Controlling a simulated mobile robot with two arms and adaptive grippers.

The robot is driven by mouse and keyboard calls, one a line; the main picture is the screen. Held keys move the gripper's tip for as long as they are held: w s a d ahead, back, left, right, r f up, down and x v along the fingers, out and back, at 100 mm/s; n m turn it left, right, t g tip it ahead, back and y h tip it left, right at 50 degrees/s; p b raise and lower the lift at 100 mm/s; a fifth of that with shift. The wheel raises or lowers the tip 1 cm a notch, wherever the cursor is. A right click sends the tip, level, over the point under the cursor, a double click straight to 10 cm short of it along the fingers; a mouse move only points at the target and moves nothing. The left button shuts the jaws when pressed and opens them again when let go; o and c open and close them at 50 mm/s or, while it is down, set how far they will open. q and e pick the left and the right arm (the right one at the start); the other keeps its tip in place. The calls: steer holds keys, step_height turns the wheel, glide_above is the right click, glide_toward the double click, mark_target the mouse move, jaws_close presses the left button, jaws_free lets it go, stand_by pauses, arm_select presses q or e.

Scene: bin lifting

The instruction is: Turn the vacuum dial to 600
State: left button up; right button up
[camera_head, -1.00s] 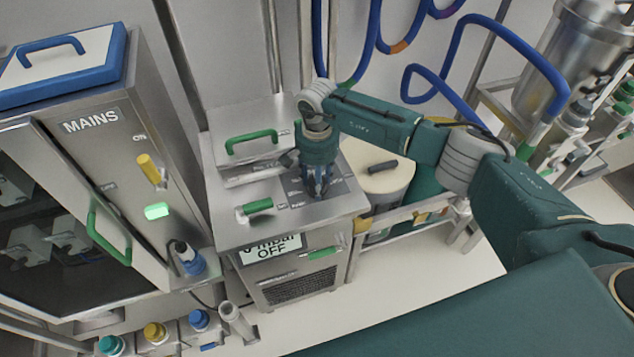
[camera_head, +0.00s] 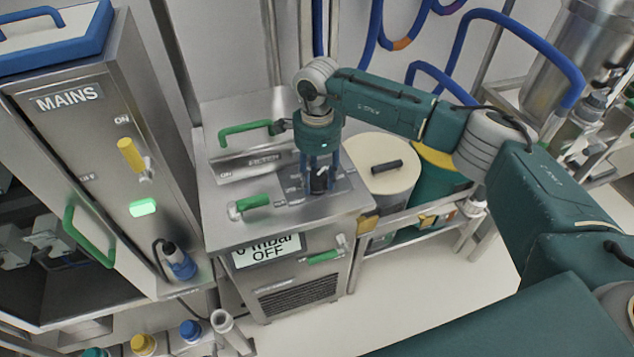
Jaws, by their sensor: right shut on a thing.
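The vacuum dial (camera_head: 319,181) is a small dark knob on the steel top of the vacuum unit (camera_head: 280,222). My right gripper (camera_head: 319,186) points down over it and is shut on it, with its blue fingers on either side. The fingers and wrist hide part of the dial and any scale around it. The display (camera_head: 267,250) on the unit's front reads "0 mbar" and "OFF", its upper line partly cut by the top edge. My left gripper is not in view.
A green-handled lever (camera_head: 252,202) and a green handle (camera_head: 245,129) sit on the unit near the dial. The MAINS cabinet (camera_head: 110,150) with a yellow switch (camera_head: 131,155) stands at left. A lidded drum (camera_head: 375,170) stands right of the unit.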

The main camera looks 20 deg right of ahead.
mark_target(319, 175)
steer(key=m+b, duration=0.2)
steer(key=m, duration=0.3)
steer(key=shift+w+d, duration=0.1)
steer(key=shift+d, duration=0.05)
steer(key=shift+r, duration=0.1)
stand_by(0.5)
steer(key=o, duration=1.2)
steer(key=shift+c, duration=0.2)
steer(key=shift+r, duration=0.25)
step_height(319, 175, up, 11)
steer(key=shift+r, duration=0.2)
